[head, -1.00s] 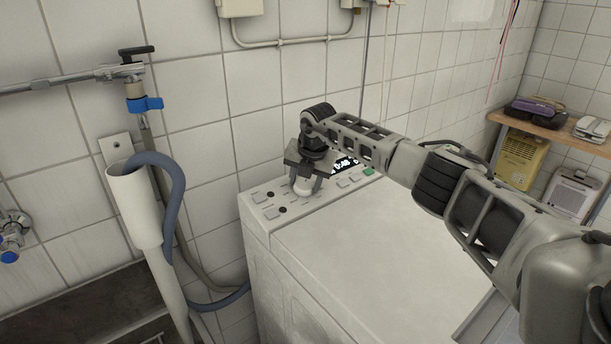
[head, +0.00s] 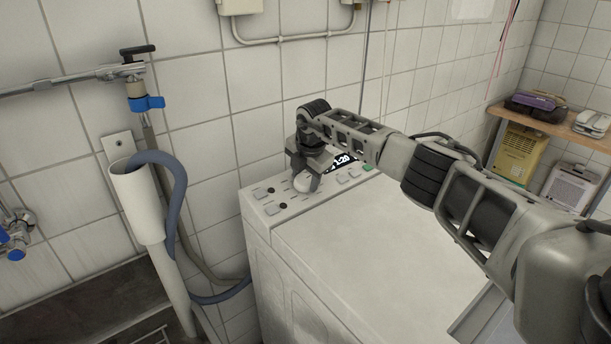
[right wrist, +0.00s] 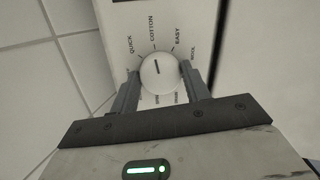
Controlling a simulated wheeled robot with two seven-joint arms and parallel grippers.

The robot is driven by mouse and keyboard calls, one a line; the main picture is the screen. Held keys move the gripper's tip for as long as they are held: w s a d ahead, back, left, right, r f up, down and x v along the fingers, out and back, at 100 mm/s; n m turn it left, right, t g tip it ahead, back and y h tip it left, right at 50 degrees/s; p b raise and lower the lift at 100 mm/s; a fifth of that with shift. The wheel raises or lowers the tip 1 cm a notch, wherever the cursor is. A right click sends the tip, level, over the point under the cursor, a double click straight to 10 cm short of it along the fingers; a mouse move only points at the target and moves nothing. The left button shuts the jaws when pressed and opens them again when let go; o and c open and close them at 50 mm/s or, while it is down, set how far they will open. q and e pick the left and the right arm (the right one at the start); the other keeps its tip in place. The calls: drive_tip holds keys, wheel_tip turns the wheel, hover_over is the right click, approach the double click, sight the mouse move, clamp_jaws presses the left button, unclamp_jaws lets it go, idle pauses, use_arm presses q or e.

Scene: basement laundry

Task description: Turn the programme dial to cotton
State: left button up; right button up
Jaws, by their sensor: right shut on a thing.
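The programme dial (right wrist: 160,73) is a round white knob on the white washing machine's control panel (head: 274,208). In the right wrist view, QUICK, COTTON, EASY and WOOL are printed around its top side, with further labels partly hidden below. The dial's dark pointer line points up, at about the COTTON label (right wrist: 152,28). My right gripper (right wrist: 161,82) is shut on the dial, one finger on each side. In the head view the dial (head: 303,182) shows under my right gripper (head: 304,179). My left gripper is not in view.
The machine's flat top (head: 370,245) is clear. A lit display (head: 342,163) and buttons sit on the panel beside the dial, partly hidden by my arm. A grey hose (head: 178,205) and standpipe (head: 140,205) are to the left. The tiled wall is close behind.

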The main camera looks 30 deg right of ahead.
drive_tip(key=shift+d+r, duration=0.1)
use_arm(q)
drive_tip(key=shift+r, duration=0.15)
use_arm(e)
drive_tip(key=o, duration=1)
drive_tip(key=shift+c, duration=0.2)
use_arm(q)
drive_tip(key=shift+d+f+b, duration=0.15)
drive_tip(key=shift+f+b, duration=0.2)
drive_tip(key=shift+b, duration=0.5)
use_arm(e)
drive_tip(key=v, duration=1.6)
drive_tip(key=shift+s, duration=0.15)
